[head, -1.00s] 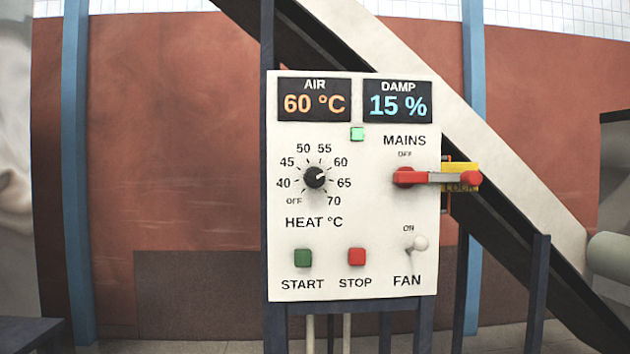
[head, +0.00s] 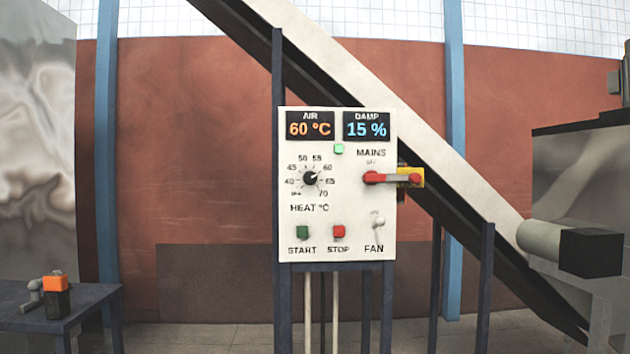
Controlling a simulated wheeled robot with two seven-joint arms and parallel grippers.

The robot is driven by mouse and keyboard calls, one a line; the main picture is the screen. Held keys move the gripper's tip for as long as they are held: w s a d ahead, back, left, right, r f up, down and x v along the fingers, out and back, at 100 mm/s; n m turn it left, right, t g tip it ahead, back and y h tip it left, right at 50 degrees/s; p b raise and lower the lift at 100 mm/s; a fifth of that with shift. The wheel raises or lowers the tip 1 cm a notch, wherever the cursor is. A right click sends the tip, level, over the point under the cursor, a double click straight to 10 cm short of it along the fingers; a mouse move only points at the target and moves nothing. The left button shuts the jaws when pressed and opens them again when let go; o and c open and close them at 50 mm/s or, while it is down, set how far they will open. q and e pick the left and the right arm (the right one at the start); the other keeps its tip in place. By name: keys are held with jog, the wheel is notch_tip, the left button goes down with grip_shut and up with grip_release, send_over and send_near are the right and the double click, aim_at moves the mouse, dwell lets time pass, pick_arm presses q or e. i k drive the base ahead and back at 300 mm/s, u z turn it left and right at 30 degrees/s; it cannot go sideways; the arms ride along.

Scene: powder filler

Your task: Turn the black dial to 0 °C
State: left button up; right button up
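The black dial (head: 310,178) sits on the upper left of a white control panel (head: 350,215), above the words HEAT °C. Its light pointer mark aims up and right, around the 60 to 65 marks. The printed scale runs from OFF at the lower left through 40 to 70 at the lower right; I see no 0 mark. The AIR display (head: 310,125) above it reads 60 °C. Neither of my grippers is in view, and nothing touches the dial.
The panel also carries a DAMP display (head: 367,125) reading 15 %, a red MAINS handle (head: 374,178), green START (head: 302,232) and red STOP (head: 339,231) buttons, and a FAN toggle (head: 377,223). A dark table (head: 95,295) stands left. A grey cylinder (head: 540,240) juts out at right.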

aim_at(310, 178)
jog(key=u, duration=0.75)
jog(key=i, duration=0.45)
jog(key=u, duration=0.65)
jog(key=i, duration=1.05)
jog(key=z, duration=0.75)
jog(key=i, duration=0.85)
jog(key=z, duration=0.8)
